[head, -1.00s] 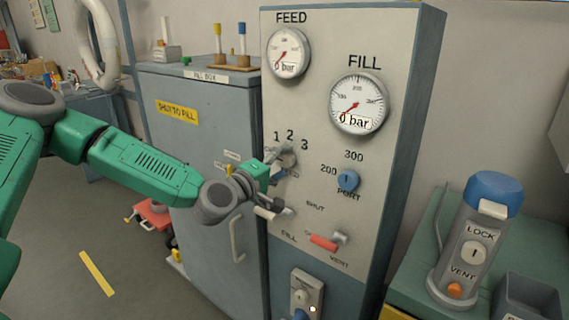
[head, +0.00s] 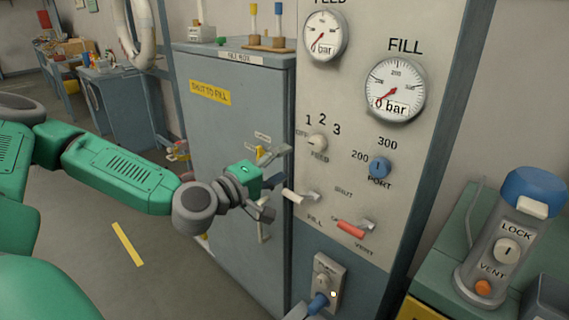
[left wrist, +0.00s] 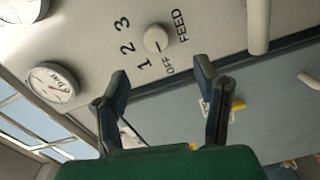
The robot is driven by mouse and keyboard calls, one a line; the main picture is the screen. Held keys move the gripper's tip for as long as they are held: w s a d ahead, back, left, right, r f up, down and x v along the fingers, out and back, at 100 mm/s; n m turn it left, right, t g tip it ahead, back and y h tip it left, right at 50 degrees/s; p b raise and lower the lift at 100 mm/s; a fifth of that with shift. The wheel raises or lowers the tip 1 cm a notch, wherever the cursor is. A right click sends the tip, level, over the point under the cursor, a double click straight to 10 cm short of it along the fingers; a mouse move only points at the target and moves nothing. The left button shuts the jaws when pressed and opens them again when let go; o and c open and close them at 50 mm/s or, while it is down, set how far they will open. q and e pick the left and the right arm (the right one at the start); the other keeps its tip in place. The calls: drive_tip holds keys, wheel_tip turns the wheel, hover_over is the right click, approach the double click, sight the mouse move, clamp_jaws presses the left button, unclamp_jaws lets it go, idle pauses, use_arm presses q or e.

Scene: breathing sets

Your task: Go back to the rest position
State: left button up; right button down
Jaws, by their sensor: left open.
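My left gripper (head: 275,182) is in front of the fill panel (head: 345,180), to the lower left of the round feed knob (head: 317,142). In the left wrist view the left gripper (left wrist: 160,85) has its fingers spread with nothing between them, and the feed knob (left wrist: 156,39) lies beyond the tips, apart from them. The knob's mark points towards OFF. My right gripper does not show clearly; something grey at the bottom edge, by the blue part low on the panel, cannot be made out.
A white fill lever (head: 293,196) and a red vent lever (head: 352,231) stick out near the gripper. The fill box cabinet (head: 230,130) stands behind the arm. A lock-and-vent cylinder (head: 510,240) stands on the right bench.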

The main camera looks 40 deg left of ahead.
use_arm(q)
drive_tip(key=s+d+f+m+g+h, duration=0.1)
drive_tip(key=s+d+f+m+g, duration=0.25)
drive_tip(key=f, duration=0.35)
drive_tip(key=s+d+f+m+g+h+b, duration=0.1)
drive_tip(key=s+d+f+m+g, duration=0.15)
drive_tip(key=d+f, duration=0.4)
drive_tip(key=s+d+f+m+g+h, duration=0.1)
drive_tip(key=s+d+f+m+g, duration=0.25)
drive_tip(key=f, duration=0.55)
drive_tip(key=s+a+f+m+g+y, duration=0.1)
drive_tip(key=s+f+m+g+y, duration=0.1)
drive_tip(key=s+f, duration=0.4)
drive_tip(key=s+a+f+m+g+y+b, duration=0.1)
drive_tip(key=s+f+m+g, duration=0.3)
drive_tip(key=s, duration=0.8)
drive_tip(key=shift+a+f+g+y, duration=0.75)
drive_tip(key=shift+f+g+y, duration=0.1)
drive_tip(key=shift+f+y, duration=0.05)
